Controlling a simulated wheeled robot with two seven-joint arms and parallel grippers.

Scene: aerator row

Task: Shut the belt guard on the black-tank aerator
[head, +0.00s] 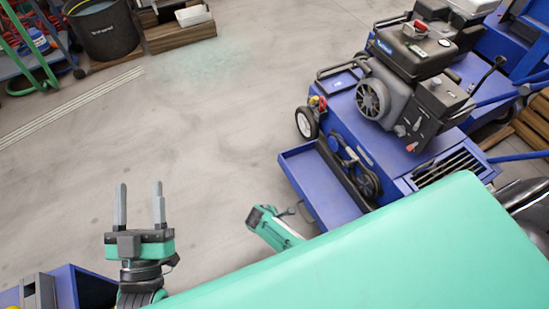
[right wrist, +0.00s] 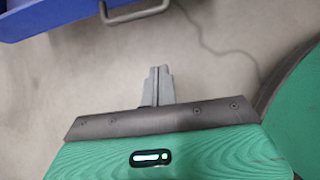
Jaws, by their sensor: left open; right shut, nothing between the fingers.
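The aerator (head: 335,115) with the black tank (head: 412,52) stands at the right in the head view. Its blue belt guard (head: 312,180) is swung open, and the belt and pulleys (head: 355,165) beside it are exposed. The guard (right wrist: 50,18) also shows at the top left in the right wrist view, with a grey bar handle (right wrist: 135,12). My right gripper (right wrist: 161,70) is shut and empty, apart from the handle; in the head view its fingers are hard to make out. My left gripper (head: 139,190) is open and empty over bare floor at the lower left.
Another blue machine (head: 520,35) stands close behind at the right edge. A black bucket (head: 103,30), a wooden pallet (head: 180,33) and a green-framed cart (head: 30,60) stand at the top left. The floor between is clear. My green body covers the lower right.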

